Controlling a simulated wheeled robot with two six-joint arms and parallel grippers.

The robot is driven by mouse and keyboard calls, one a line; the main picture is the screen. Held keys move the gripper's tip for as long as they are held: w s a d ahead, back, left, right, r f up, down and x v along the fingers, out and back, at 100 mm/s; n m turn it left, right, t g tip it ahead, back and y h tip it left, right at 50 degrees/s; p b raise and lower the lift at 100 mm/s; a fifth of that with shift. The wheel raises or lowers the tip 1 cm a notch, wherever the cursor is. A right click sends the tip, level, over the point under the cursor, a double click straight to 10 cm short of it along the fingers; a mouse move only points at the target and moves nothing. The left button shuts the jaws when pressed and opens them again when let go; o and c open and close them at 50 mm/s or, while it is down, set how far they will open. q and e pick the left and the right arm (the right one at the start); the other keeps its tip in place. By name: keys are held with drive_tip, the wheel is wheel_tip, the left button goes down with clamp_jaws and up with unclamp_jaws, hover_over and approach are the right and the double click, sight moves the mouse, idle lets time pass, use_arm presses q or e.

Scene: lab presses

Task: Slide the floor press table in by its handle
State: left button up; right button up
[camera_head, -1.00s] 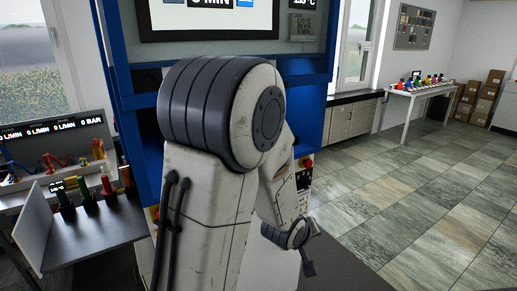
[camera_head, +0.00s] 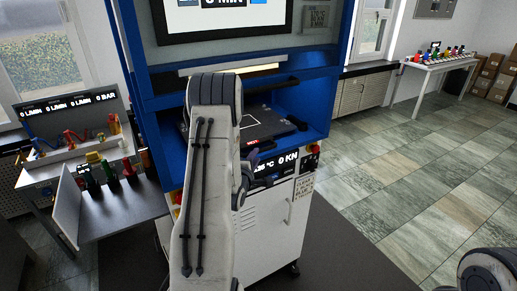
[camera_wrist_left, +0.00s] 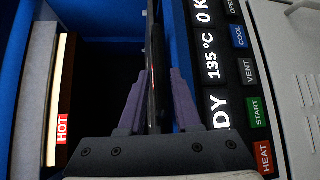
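The floor press is blue and white, and its dark press table (camera_head: 262,124) sits in the blue opening, with a red label on its front edge. In the head view my left arm covers the table's left part, and my left gripper (camera_head: 249,160) is mostly hidden behind the arm at the table's front. In the left wrist view my left gripper (camera_wrist_left: 155,100) has its purple fingers spread on either side of a thin dark edge or bar at the table's front. Gaps show beside the fingers. I cannot clearly tell the handle apart. My right gripper is out of view.
The press panel (camera_head: 275,170) with buttons and readouts lies just below the table. A HOT-labelled plate (camera_wrist_left: 60,110) is inside the opening. A side bench (camera_head: 120,205) with bottles stands left. Tiled floor (camera_head: 400,170) at right is clear.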

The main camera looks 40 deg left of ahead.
use_arm(q)
drive_tip(key=shift+p+x, duration=0.55)
drive_tip(key=shift+x, duration=1.4)
drive_tip(key=shift+d, duration=0.1)
clamp_jaws()
drive_tip(key=shift+f, duration=0.1)
